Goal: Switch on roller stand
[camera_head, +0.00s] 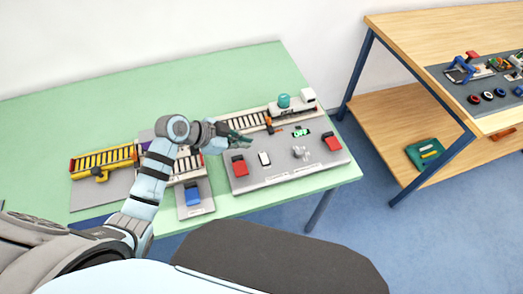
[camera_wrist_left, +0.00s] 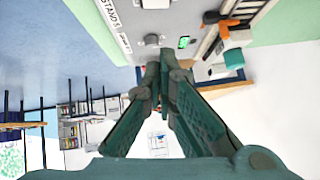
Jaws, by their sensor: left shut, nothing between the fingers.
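The roller stand panel (camera_head: 283,176) is a grey board on the green table, with a roller track (camera_head: 245,121) along its back. The front holds a red part (camera_head: 239,166) at left, a white switch-like part (camera_head: 264,158), a grey knob-like part (camera_head: 300,153) and another red part (camera_head: 333,143) at right. My left gripper (camera_head: 245,138) is above the panel's left back part, shut and empty; it hides part of the board. The left wrist view shows its fingers (camera_wrist_left: 166,72) and the green display (camera_wrist_left: 183,42). My right gripper is out of view.
A second unit with a yellow roller track (camera_head: 104,158) and a blue part (camera_head: 193,196) stand left on the table (camera_head: 150,90). A teal cylinder (camera_head: 284,100) sits behind the panel. A wooden table (camera_head: 430,30) with parts is at the right.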

